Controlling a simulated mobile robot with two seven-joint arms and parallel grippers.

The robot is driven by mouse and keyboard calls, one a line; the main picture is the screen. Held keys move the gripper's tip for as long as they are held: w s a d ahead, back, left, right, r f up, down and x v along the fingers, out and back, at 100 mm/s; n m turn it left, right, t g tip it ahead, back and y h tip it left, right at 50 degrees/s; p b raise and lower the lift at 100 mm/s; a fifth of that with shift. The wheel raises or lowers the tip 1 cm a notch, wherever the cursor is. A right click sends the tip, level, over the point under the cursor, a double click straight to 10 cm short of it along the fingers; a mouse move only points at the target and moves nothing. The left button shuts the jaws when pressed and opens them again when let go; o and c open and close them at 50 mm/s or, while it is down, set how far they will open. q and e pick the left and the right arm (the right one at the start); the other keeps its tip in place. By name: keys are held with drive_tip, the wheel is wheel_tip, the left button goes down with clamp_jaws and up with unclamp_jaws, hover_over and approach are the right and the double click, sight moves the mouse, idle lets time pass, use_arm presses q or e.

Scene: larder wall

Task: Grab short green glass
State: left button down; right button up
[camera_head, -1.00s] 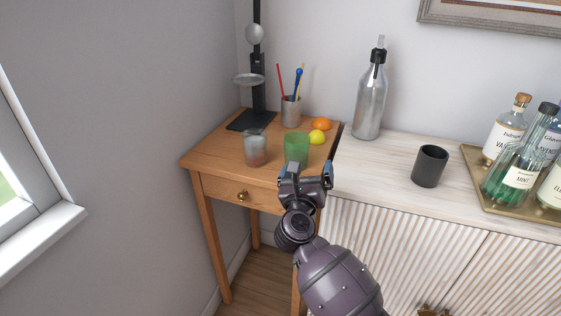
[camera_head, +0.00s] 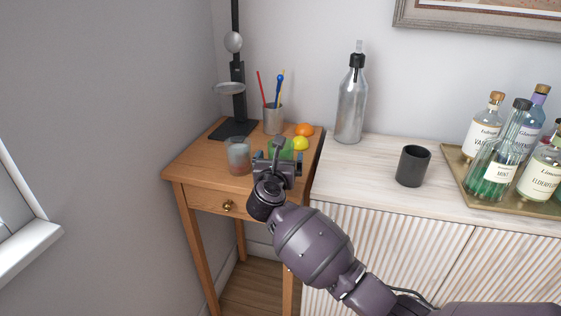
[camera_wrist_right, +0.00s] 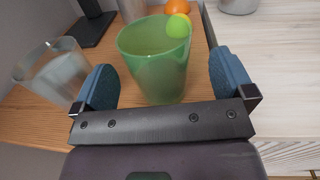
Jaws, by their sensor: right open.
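The short green glass (camera_wrist_right: 155,65) stands upright on the small wooden table. In the right wrist view it is between the two blue fingertips of my right gripper (camera_wrist_right: 165,85), with gaps on both sides. In the head view the green glass (camera_head: 281,149) is mostly hidden behind my right gripper (camera_head: 278,162). The right gripper is open and empty. A clear glass (camera_head: 238,156) stands just left of the green one; it also shows at the left of the right wrist view (camera_wrist_right: 55,72). My left gripper is not in view.
A lemon (camera_head: 300,143) and an orange (camera_head: 305,129) lie behind the green glass. A pencil cup (camera_head: 273,119) and a black stand (camera_head: 237,100) are at the back. A grey bottle (camera_head: 351,105), a black cup (camera_head: 413,166) and a bottle tray (camera_head: 456,170) occupy the white cabinet.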

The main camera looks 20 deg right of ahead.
drive_tip(key=x, duration=0.3)
drive_tip(key=shift+w+f+b, duration=0.1)
drive_tip(key=shift+w+b, duration=0.2)
drive_tip(key=shift+w+d, duration=0.15)
drive_tip(key=shift+w, duration=0.15)
drive_tip(key=c, duration=1.1)
drive_tip(key=shift+r, duration=0.3)
